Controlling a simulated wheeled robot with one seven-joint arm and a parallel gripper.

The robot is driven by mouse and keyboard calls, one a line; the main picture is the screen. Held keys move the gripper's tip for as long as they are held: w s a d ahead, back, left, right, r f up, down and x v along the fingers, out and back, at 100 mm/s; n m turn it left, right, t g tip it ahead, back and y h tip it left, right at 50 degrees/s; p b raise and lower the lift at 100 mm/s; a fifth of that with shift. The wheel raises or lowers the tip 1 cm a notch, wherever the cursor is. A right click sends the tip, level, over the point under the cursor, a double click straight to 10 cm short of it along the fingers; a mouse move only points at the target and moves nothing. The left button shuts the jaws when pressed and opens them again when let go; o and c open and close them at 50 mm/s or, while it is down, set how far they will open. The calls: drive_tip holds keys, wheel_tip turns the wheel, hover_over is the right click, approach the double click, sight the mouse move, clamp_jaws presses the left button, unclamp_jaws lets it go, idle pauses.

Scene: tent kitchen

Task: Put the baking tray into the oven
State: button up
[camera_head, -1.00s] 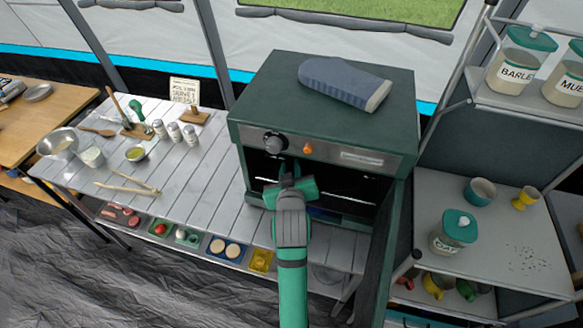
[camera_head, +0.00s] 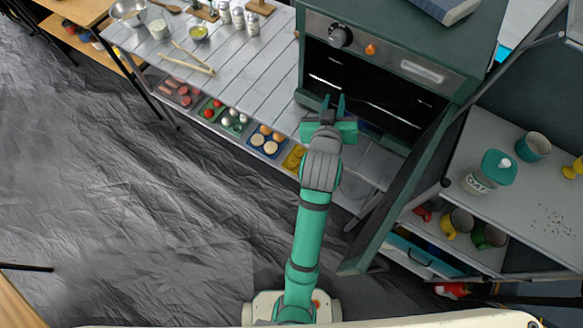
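The dark green oven (camera_head: 395,57) stands at the upper right of the table, its front cavity open. Its door (camera_head: 412,190) is swung out to the right side. The cavity is dark, with thin bright edges inside that may be rack or tray edges. I cannot make out the baking tray with certainty. My gripper (camera_head: 334,101) is in front of the lower left part of the oven opening. Its two fingers point toward the oven and stand apart, with nothing visible between them.
The grey slatted table (camera_head: 255,75) holds bowls, shakers and tongs (camera_head: 195,58). Several food trays, including a blue one (camera_head: 268,140), sit on its lower shelf. A metal shelf (camera_head: 545,195) with an oats jar (camera_head: 488,172) and mugs stands right. The floor at left is clear.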

drive_tip(key=s+a+f, duration=0.5)
drive_tip(key=s+f, duration=0.3)
drive_tip(key=s+a+f+t+y, duration=0.1)
drive_tip(key=s+a, duration=0.3)
drive_tip(key=s, duration=0.9)
drive_tip(key=s+a+f+t+y, duration=0.1)
drive_tip(key=s+a, duration=0.3)
drive_tip(key=s, duration=1)
drive_tip(key=shift+s+y, duration=0.2)
drive_tip(key=shift+y, duration=0.7)
drive_tip(key=shift+w+a, duration=0.1)
